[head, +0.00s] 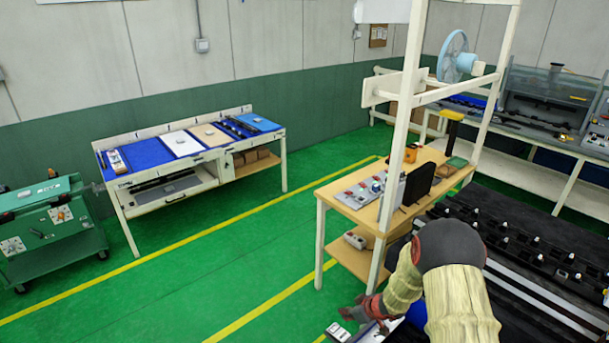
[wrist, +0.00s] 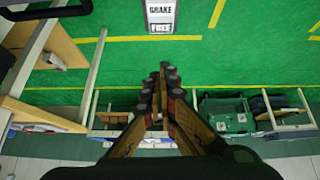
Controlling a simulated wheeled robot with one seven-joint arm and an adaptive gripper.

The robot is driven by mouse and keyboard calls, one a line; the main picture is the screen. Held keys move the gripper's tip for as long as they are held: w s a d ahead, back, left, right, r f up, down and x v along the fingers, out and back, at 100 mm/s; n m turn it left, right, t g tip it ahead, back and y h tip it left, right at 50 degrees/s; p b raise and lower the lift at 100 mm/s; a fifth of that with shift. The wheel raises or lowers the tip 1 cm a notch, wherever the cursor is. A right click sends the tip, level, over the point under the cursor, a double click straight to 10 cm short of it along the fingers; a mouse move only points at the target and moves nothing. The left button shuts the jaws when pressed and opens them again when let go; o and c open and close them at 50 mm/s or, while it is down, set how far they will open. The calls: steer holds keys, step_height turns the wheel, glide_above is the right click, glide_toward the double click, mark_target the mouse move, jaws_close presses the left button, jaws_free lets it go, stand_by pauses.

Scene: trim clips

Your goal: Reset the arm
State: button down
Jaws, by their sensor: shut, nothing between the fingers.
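My arm, in a pale ribbed sleeve with a dark joint, reaches in from the lower right of the head view and bends down to the left. My gripper (head: 358,311) is low in the head view, beside the wooden workbench and over the green floor. In the wrist view my gripper (wrist: 164,75) shows its dark, padded fingers together, with nothing held between them. A small sign reading "BRAKE FREE" (wrist: 160,16) lies beyond the fingertips, apart from them. A similar pale panel (head: 337,332) shows just below my gripper in the head view.
The wooden workbench (head: 341,212) with its white post (head: 402,140) stands close beside my arm. A black rack with several clips (head: 525,245) is at right. A blue-topped table (head: 140,178) and a green cart (head: 45,225) stand at left. Green floor (head: 200,270) between them is clear.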

steer(key=s+d+f+g+h, duration=0.1)
steer(key=s+d+f+h, duration=0.25)
steer(key=d, duration=0.25)
steer(key=s+d+r+m+g+h+b, duration=0.1)
steer(key=s+d+r+m+g+h, duration=0.1)
steer(key=s+d+r, duration=0.3)
steer(key=s+d+r+m+g+h+b, duration=0.1)
steer(key=s+d+r+m+h, duration=0.1)
steer(key=s+r, duration=0.5)
steer(key=s+a+r+m+t+y+b, duration=0.1)
steer(key=s+a+r+b, duration=0.4)
steer(key=s+r, duration=0.5)
steer(key=s+a+r+m+t+y+b, duration=0.2)
steer(key=s+a+r+b, duration=0.3)
steer(key=s+a+r, duration=0.3)
steer(key=s+r, duration=0.3)
steer(key=shift+s+a+t, duration=0.3)
steer(key=shift+t, duration=0.1)
steer(key=shift+d+m, duration=0.15)
steer(key=shift+m, duration=0.15)
